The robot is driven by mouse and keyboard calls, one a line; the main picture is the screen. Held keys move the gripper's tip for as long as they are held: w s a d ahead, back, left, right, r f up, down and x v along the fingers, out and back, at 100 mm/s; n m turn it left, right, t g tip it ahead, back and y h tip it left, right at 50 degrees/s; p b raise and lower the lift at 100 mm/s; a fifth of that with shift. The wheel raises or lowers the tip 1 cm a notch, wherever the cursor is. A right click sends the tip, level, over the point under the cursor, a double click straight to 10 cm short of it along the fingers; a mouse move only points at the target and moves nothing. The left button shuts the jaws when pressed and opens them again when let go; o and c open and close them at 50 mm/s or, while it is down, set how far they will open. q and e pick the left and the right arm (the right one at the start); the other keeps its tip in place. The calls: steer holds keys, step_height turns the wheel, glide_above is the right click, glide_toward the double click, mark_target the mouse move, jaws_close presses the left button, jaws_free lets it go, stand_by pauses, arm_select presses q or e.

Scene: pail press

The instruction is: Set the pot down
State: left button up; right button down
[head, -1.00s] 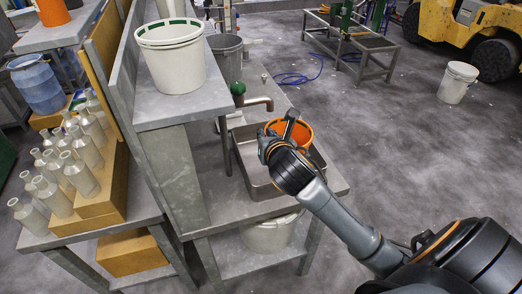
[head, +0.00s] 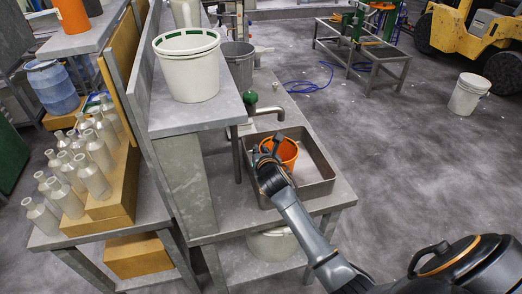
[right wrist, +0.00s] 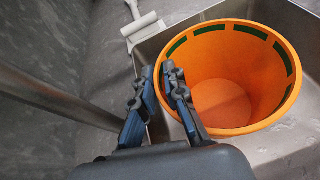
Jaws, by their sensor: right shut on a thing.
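The pot is an orange open pail (head: 289,152) with dark green marks inside its rim. In the head view it is upright inside the grey metal sink basin (head: 325,160). My right gripper (head: 265,150) is at the left side of its rim. In the right wrist view the pot (right wrist: 225,75) is empty, and my right gripper (right wrist: 165,75) has its fingers closed on the near left wall. Whether the pot's bottom touches the basin floor is hidden. My left gripper is not in view.
A tap with a green knob (head: 250,98) stands at the basin's back left. A white bucket (head: 188,68) stands on the raised shelf to the left. A white roller (right wrist: 145,25) lies beyond the basin edge. Open floor lies to the right.

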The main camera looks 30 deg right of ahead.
steer(key=c, duration=1.4)
jaws_free()
steer(key=v, duration=1.2)
